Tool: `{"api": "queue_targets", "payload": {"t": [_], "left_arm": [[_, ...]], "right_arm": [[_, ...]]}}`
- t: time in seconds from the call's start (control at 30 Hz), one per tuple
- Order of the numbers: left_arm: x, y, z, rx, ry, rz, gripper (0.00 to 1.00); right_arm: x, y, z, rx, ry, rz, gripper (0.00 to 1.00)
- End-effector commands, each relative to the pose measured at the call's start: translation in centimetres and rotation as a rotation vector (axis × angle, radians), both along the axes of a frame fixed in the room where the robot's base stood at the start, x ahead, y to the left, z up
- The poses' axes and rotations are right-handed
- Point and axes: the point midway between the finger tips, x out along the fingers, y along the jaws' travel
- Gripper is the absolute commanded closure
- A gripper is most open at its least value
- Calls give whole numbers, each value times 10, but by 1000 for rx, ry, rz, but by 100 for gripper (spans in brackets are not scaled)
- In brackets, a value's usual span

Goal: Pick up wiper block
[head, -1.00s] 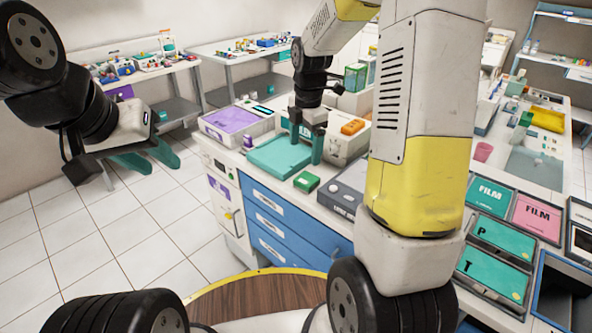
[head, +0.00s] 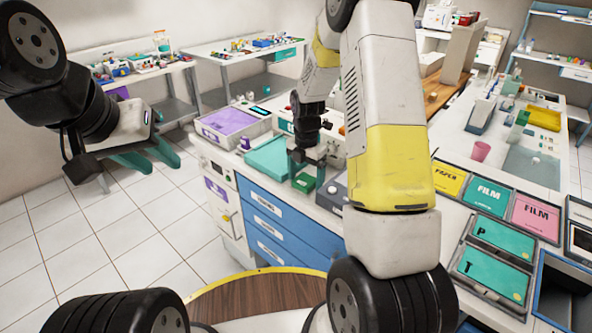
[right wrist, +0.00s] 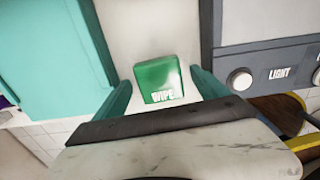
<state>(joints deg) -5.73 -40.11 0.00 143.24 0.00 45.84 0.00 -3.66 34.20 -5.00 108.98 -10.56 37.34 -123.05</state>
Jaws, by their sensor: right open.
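The wiper block (right wrist: 160,82) is a small green block with white lettering. In the right wrist view it lies on the white counter between my two teal fingers, with space on both sides. In the head view the wiper block (head: 304,182) shows near the counter's front edge. My right gripper (head: 308,168) is open and over the block; the arm partly hides this spot. My left gripper (head: 152,158) hangs at the left over the floor, away from the counter, with its teal fingers apart and nothing between them.
A teal tray (head: 268,156) lies left of the block, and a grey box with a knob marked LIGHT (right wrist: 270,75) stands right of it. A purple-topped box (head: 229,122) is further left. Film and paper cases (head: 488,195) lie at the right.

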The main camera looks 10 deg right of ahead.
Motion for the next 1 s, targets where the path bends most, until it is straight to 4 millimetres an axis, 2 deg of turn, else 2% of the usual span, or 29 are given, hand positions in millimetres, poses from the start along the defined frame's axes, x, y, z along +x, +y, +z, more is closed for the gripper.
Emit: {"api": "queue_targets", "payload": {"t": [0.17, 0.5, 0.77, 0.87, 1.0], "left_arm": [[0, 0, 0, 0, 0, 0, 64], [0, 0, 0, 0, 0, 0, 64], [0, 0, 0, 0, 0, 0, 64], [0, 0, 0, 0, 0, 0, 64], [0, 0, 0, 0, 0, 0, 64]], "right_arm": [[0, 0, 0, 1, -1, 0, 16], [0, 0, 1, 1, -1, -1, 83], [1, 0, 3, 1, -2, -1, 85], [1, 0, 14, 1, -4, -1, 85], [2, 0, 41, 1, -6, -3, 85]]}}
